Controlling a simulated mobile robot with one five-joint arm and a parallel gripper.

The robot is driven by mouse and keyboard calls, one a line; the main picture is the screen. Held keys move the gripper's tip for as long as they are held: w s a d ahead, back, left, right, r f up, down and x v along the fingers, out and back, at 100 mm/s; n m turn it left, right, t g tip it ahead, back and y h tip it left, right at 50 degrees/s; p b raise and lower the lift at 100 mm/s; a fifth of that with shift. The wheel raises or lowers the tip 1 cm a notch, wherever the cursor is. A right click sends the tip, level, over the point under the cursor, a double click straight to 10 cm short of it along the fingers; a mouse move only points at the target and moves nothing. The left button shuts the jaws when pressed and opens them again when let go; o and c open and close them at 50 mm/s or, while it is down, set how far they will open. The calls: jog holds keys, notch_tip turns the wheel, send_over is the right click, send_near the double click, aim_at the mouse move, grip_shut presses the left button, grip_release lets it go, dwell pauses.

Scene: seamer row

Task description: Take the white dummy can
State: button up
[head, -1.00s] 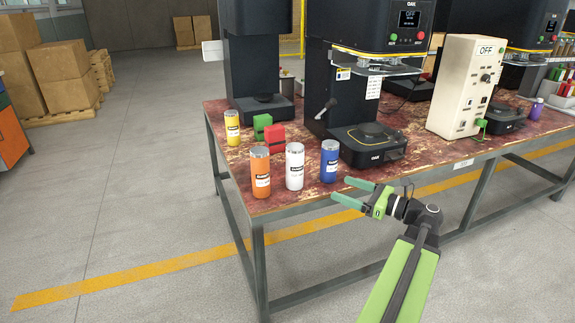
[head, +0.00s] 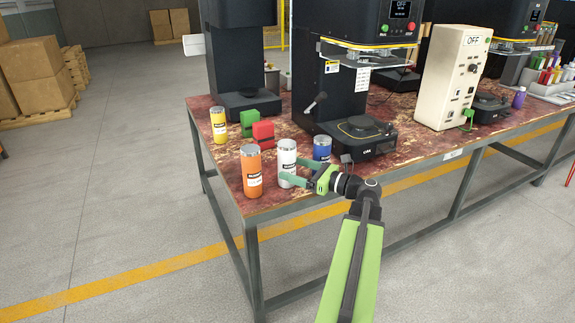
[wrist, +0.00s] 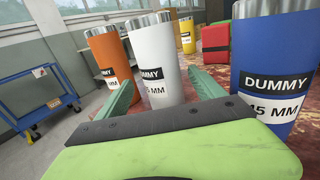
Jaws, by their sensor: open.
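The white dummy can (head: 287,158) stands upright near the front left corner of the worn red table, between an orange can (head: 251,172) on its left and a blue can (head: 322,148) on its right. It also shows in the wrist view (wrist: 157,62), straight ahead, with a black DUMMY label. My gripper (head: 291,171) is open, its green fingers reaching toward the white can. In the wrist view the fingers (wrist: 163,95) lie to either side of the can's lower part; I cannot tell how far between them it stands. The can's base is hidden there.
A yellow can (head: 219,125), a green block (head: 249,122) and a red block (head: 263,132) stand behind. A black seamer machine (head: 355,135) stands right of the blue can. The blue can is close to my right finger. The table's front edge lies below my gripper.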

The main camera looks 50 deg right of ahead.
aim_at(280, 163)
jog(key=shift+x, duration=2.95)
jog(key=shift+d, duration=0.15)
jog(key=c, duration=1.7)
jog(key=shift+r, duration=0.15)
notch_tip(280, 163, up, 18)
jog(key=p, duration=1.8)
